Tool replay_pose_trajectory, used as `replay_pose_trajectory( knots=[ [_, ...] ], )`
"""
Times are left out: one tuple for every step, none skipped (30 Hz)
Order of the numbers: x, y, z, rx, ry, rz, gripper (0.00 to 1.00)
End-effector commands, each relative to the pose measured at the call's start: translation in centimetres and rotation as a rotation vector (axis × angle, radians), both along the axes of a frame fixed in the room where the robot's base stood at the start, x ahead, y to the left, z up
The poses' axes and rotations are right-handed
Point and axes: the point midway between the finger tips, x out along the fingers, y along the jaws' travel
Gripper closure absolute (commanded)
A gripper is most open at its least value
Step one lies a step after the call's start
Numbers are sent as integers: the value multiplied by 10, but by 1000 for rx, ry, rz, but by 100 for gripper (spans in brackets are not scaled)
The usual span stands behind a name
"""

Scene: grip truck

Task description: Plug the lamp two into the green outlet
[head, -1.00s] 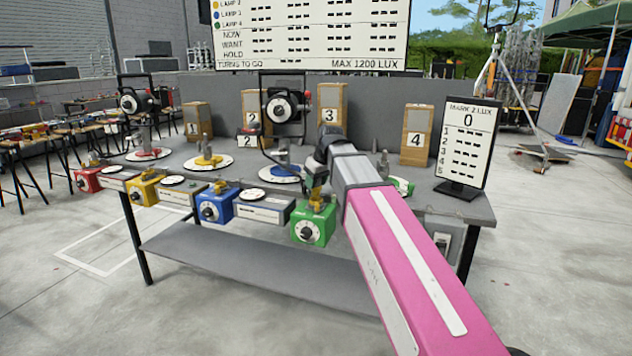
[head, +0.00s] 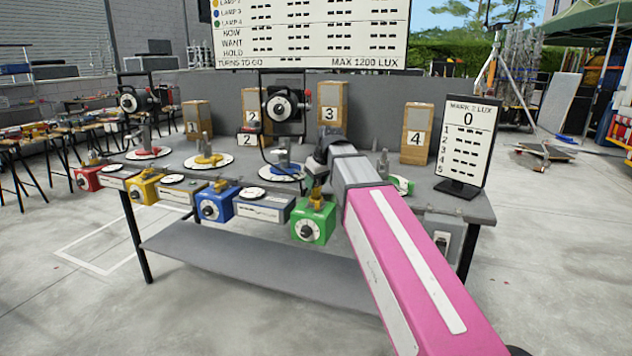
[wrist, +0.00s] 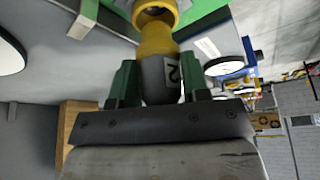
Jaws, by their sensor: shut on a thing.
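My gripper (wrist: 160,92) is shut on a grey plug (wrist: 155,84) marked 2, with its green fingers on either side. In the wrist view the plug's yellow front (wrist: 156,42) points at the round yellow socket (wrist: 155,10) on the green outlet and overlaps its rim. I cannot tell how deep it sits. In the head view the green outlet box (head: 308,228), with a white dial, is at the table's front edge. My gripper (head: 317,180) is just above its yellow top; the plug is hardly visible there.
Blue (head: 214,206), yellow (head: 143,190) and red (head: 87,180) outlet boxes line the table's front edge to the left. A black lamp head (head: 284,106) stands behind my gripper, another (head: 138,100) at left. A lux sign (head: 468,145) stands at right.

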Motion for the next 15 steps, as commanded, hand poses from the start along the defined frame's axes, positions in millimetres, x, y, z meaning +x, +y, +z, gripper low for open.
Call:
replay_pose_trajectory(
  knots=[
    [0, 0, 0, 0, 0, 0, 84],
    [0, 0, 0, 0, 0, 0, 84],
    [0, 0, 0, 0, 0, 0, 84],
    [0, 0, 0, 0, 0, 0, 84],
    [0, 0, 0, 0, 0, 0, 84],
    [0, 0, 0, 0, 0, 0, 84],
    [0, 0, 0, 0, 0, 0, 84],
    [0, 0, 0, 0, 0, 0, 84],
    [0, 0, -1, 0, 0, 0, 84],
    [0, 0, -1, 0, 0, 0, 84],
    [0, 0, -2, 0, 0, 0, 84],
    [0, 0, -2, 0, 0, 0, 84],
    [0, 0, -3, 0, 0, 0, 84],
    [0, 0, -3, 0, 0, 0, 84],
    [0, 0, -4, 0, 0, 0, 84]
  ],
)
